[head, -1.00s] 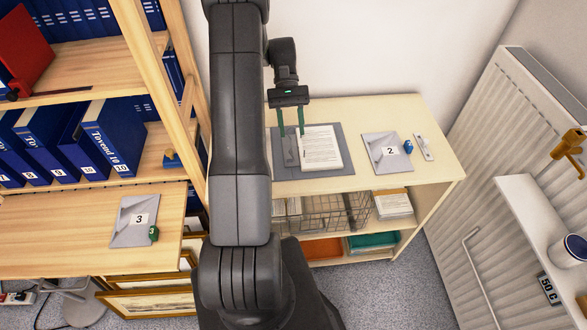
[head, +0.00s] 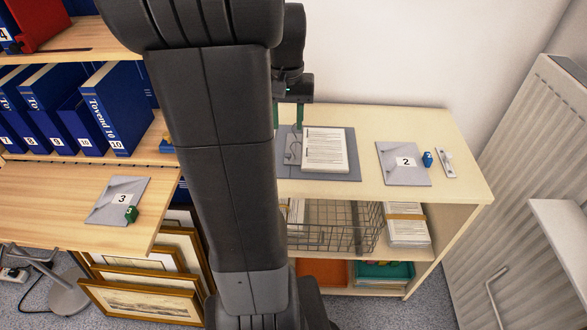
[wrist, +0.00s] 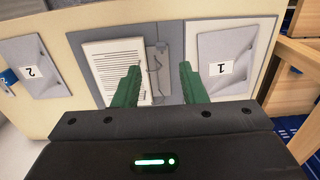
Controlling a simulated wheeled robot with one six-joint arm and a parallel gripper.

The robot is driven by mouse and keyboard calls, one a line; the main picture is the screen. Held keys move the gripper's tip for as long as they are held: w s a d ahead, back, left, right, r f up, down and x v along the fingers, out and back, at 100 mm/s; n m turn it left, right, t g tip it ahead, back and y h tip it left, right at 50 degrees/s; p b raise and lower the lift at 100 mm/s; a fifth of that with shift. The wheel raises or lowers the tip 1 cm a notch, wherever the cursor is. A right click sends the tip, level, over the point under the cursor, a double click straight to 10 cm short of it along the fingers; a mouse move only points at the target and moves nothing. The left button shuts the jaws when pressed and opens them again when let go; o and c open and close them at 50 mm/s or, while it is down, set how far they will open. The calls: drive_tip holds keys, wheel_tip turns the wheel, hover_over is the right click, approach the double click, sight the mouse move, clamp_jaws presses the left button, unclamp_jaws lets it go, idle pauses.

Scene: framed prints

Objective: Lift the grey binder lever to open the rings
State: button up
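The grey binder (head: 346,171) lies open on the low cabinet, with a stack of printed paper (head: 325,150) on its right half. Its metal ring mechanism (head: 293,150) is left of the paper, partly behind my arm. In the wrist view the mechanism (wrist: 157,62) lies beside the paper (wrist: 112,68), between my fingers in the picture. The lever is too small to tell apart, and I cannot tell whether the rings are open. My gripper (wrist: 160,82) is open and empty, its green fingers apart above the binder. The head view shows it (head: 288,115) at the binder's back edge.
A folder marked 1 (wrist: 222,55) lies on the mechanism's other side in the wrist view. A wire basket (head: 335,229) is below. A radiator (head: 535,150) stands right.

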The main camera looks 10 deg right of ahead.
sight(288, 155)
wheel_tip(288, 155, down, 14)
drive_tip(key=shift+r+b, duration=0.15)
drive_tip(key=shift+b, duration=0.7)
clamp_jaws()
